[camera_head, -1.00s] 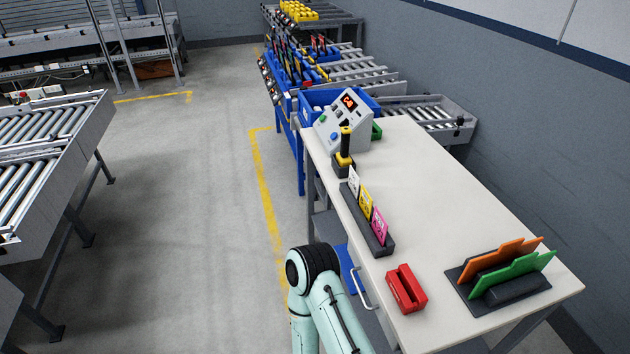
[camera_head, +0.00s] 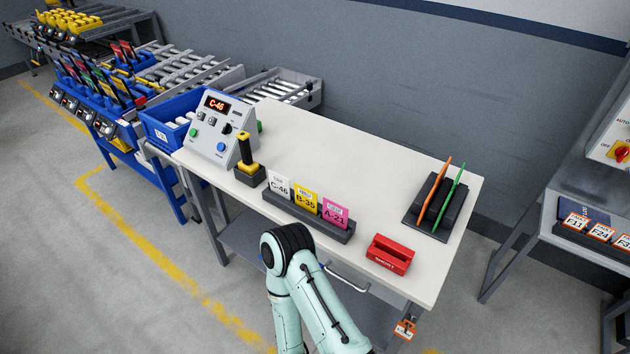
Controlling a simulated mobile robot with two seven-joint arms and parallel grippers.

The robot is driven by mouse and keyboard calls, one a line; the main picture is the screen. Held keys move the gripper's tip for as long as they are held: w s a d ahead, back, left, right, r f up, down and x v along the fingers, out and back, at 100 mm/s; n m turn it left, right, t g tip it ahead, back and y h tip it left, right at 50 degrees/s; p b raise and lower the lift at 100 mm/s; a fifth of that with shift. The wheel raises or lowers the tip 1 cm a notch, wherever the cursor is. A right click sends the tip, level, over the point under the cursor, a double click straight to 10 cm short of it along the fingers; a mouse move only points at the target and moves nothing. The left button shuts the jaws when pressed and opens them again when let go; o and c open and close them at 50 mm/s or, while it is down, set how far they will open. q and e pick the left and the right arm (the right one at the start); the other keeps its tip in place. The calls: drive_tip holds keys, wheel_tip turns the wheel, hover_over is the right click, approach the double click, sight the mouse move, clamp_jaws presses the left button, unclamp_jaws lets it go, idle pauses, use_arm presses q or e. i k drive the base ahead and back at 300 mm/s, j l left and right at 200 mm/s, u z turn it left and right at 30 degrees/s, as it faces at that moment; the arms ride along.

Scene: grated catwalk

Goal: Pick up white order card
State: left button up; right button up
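The white order card (camera_head: 279,186), marked C-46, stands upright in a dark card holder (camera_head: 310,218) on the white table. It is the leftmost card, beside a yellow card (camera_head: 305,198) marked B-35 and a pink card (camera_head: 335,213) marked A-21. One of my pale green arms shows at the bottom centre, its dark joint in front of the table's front edge and below the cards. Neither gripper can be seen in this view.
A grey control box (camera_head: 212,127) displays C-46, with a yellow-and-black handheld device (camera_head: 247,165) next to it. A red block (camera_head: 390,254) and a black stand (camera_head: 437,203) with orange and green dividers are on the right. The table's back middle (camera_head: 330,155) is clear.

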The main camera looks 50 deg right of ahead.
sight(278, 184)
drive_tip(key=i+z, duration=0.15)
drive_tip(key=z, duration=0.25)
drive_tip(key=i+z, duration=0.15)
drive_tip(key=z, duration=0.25)
drive_tip(key=i+j+z, duration=0.15)
drive_tip(key=z, duration=0.25)
drive_tip(key=i+j+z, duration=0.1)
drive_tip(key=z, duration=0.3)
